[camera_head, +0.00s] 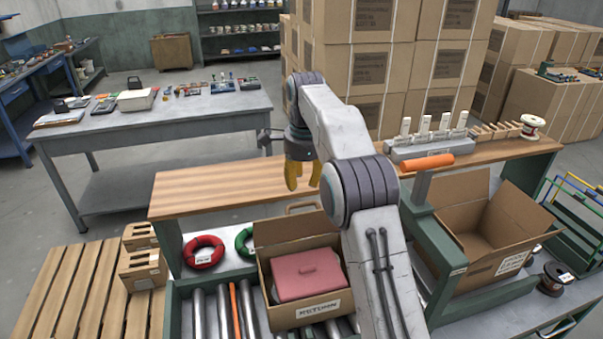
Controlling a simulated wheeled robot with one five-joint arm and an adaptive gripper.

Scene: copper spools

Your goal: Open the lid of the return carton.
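The return carton (262,292) is a brown cardboard box with a label reading "RETURN" on its front, standing on the rollers in the lower middle. Its top is uncovered and a pinkish-red block (308,275) shows inside. A brown panel (288,228) stands up along its rear edge, with a curved handle (302,206) at the top; I cannot tell for sure that it is the lid. My arm hides the carton's right side. My gripper (304,177) has yellow fingers apart, pointing down with nothing between them, above and behind the carton.
A wooden shelf (200,192) runs behind the carton. A red ring (203,252) and a green ring (243,241) lie left of it. A green post (436,255) and an open carton (462,216) stand right. An orange cylinder (426,163) lies on the shelf.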

